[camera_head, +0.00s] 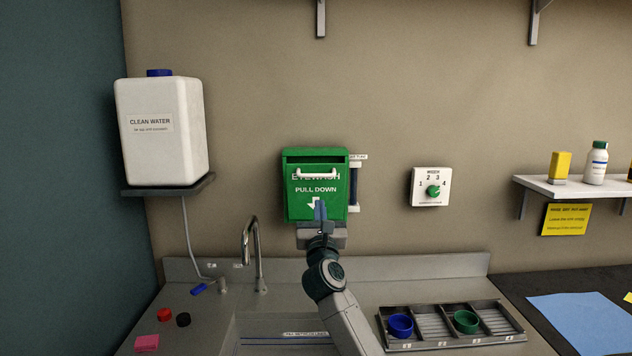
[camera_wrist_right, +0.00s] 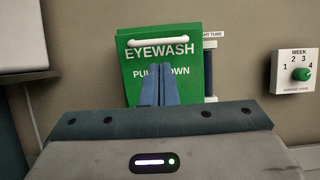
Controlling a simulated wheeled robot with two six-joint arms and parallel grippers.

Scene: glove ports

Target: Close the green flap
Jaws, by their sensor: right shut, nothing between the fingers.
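The green flap (camera_head: 300,203) is on the front of a green eyewash box on the wall. It reads "EYEWASH" and "PULL DOWN" and has a white bar handle (camera_head: 319,176) near its top. In the wrist view the fingers (camera_wrist_right: 157,85) hide part of the lettering; contact is unclear. My left gripper is out of view.
A water container (camera_head: 160,130) sits on a left shelf. Below are a tap (camera_head: 254,250) and a tray (camera_head: 450,335) with two cups.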

